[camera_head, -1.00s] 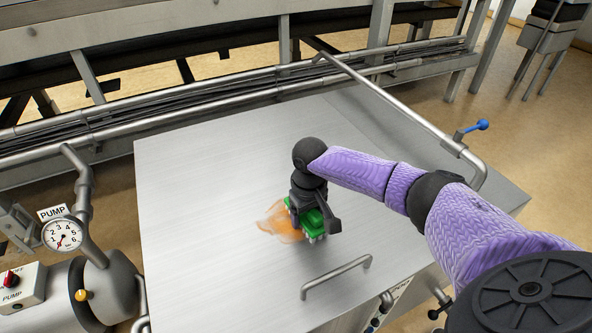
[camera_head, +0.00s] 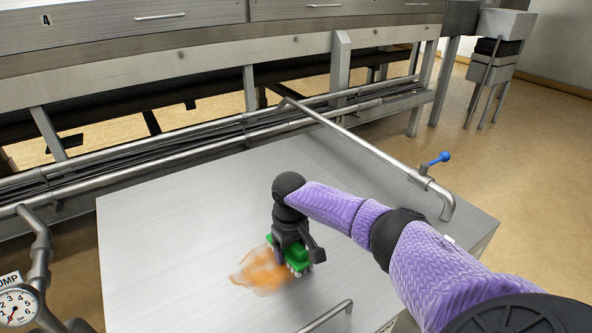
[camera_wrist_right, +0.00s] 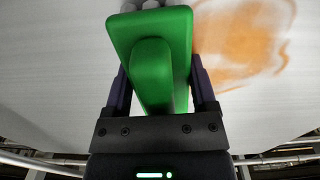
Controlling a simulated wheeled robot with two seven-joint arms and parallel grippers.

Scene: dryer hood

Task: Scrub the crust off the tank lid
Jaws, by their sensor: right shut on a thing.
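The tank lid (camera_head: 180,225) is a broad flat brushed-metal top in the head view, and its pale surface also fills the wrist view (camera_wrist_right: 55,75). An orange-brown crust stain (camera_head: 262,272) lies on it, partly hidden by the brush and gripper. It also shows to the right of the brush in the wrist view (camera_wrist_right: 240,45). My right gripper (camera_head: 296,248) points down and is shut on the handle of a green scrub brush (camera_head: 298,259). The green brush (camera_wrist_right: 150,50) sits between both fingers in the wrist view, at the crust's edge. My left gripper is not in view.
A metal handle (camera_head: 328,317) stands on the lid's near side. A pipe (camera_head: 370,150) with a blue-knobbed valve (camera_head: 437,159) runs along the tank's right. A pump gauge (camera_head: 17,306) is at lower left. The lid's left part is clear.

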